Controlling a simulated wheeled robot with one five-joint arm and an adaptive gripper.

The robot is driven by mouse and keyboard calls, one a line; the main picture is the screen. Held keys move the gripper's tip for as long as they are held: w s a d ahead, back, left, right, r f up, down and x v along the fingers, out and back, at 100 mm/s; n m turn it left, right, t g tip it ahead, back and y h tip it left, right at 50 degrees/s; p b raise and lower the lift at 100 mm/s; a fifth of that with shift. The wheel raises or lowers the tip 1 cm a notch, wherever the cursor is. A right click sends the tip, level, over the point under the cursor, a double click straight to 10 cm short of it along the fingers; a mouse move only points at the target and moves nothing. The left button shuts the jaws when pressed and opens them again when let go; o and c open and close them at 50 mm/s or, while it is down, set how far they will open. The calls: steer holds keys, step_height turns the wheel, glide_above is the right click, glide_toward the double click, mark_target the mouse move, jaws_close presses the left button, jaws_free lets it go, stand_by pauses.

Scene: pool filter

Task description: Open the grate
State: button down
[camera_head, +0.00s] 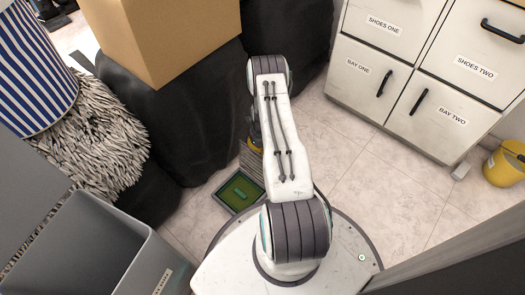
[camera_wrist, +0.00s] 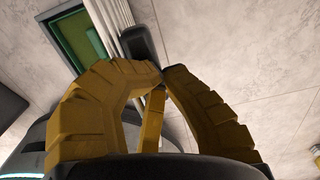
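The grate (camera_wrist: 107,22) is a row of pale slats at the top of the wrist view, with a dark handle (camera_wrist: 138,43) at its right side. In the head view the grate (camera_head: 252,163) lies on the floor, partly hidden by my arm. Beside its slats, a dark-framed recess shows a green inside (camera_head: 240,192), also seen in the wrist view (camera_wrist: 76,36). My gripper (camera_wrist: 163,73) has its yellow fingertips together, right at the handle's near end. I cannot tell whether they hold the handle. In the head view my gripper (camera_head: 256,146) is mostly hidden behind my arm.
A grey bin (camera_head: 85,250) stands at the lower left. A cardboard box (camera_head: 165,35) rests on dark draped material, near a shaggy rug (camera_head: 95,140). White cabinets (camera_head: 345,75) and a yellow bucket (camera_head: 504,165) are at the right. Tiled floor (camera_head: 375,185) is clear right of my arm.

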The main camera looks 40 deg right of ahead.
steer(key=shift+s+a+f, duration=0.3)
steer(key=shift+a+f, duration=0.15)
steer(key=shift+f, duration=0.2)
steer(key=c, duration=1.2)
jaws_free()
steer(key=o, duration=0.3)
steer(key=shift+s, duration=0.1)
steer(key=shift+r, duration=0.1)
steer(key=shift+o, duration=0.8)
step_height(320, 180, up, 13)
steer(key=shift+w+d, duration=0.3)
steer(key=shift+w, duration=0.05)
